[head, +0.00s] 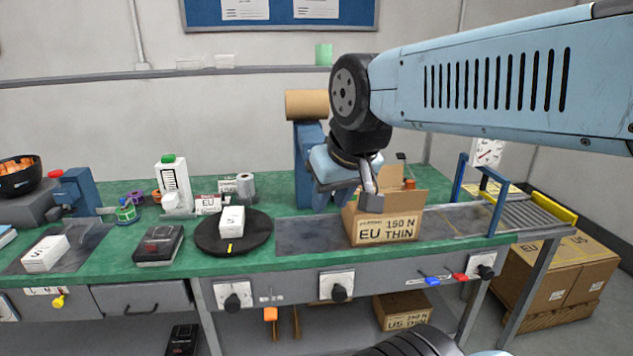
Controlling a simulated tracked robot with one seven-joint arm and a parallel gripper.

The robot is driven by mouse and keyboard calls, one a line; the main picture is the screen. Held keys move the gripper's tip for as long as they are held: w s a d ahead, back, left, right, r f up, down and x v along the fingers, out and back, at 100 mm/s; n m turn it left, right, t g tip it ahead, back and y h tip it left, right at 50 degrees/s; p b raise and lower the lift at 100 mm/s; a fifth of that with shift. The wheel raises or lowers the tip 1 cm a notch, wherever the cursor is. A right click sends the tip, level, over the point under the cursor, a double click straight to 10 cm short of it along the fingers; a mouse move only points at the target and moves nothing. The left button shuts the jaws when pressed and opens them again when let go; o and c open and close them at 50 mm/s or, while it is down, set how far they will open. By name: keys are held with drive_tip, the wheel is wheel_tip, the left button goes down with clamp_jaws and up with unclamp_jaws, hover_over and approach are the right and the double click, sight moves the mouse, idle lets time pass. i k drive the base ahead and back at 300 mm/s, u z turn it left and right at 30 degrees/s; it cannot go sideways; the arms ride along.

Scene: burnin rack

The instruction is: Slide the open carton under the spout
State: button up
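An open cardboard carton (386,230) marked "EU 150 N THIN" stands upright on the grey strip of the green bench, its flaps raised. A blue machine with a brown paper roll (306,104) on top stands behind and left of the carton. Its blue column (305,165) shows, but my arm covers part of it, and I cannot clearly make out the spout.
The grey strip (305,236) left of the carton is clear. Farther left is a black round plate (207,241) with a white box. A blue frame (488,190) and roller conveyor (535,212) stand at the right. Knobs line the bench front.

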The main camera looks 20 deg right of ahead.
sight(385, 228)
drive_tip(key=z, duration=0.75)
drive_tip(key=k, duration=0.9)
drive_tip(key=u, duration=0.2)
drive_tip(key=i, duration=1)
drive_tip(key=z, duration=0.1)
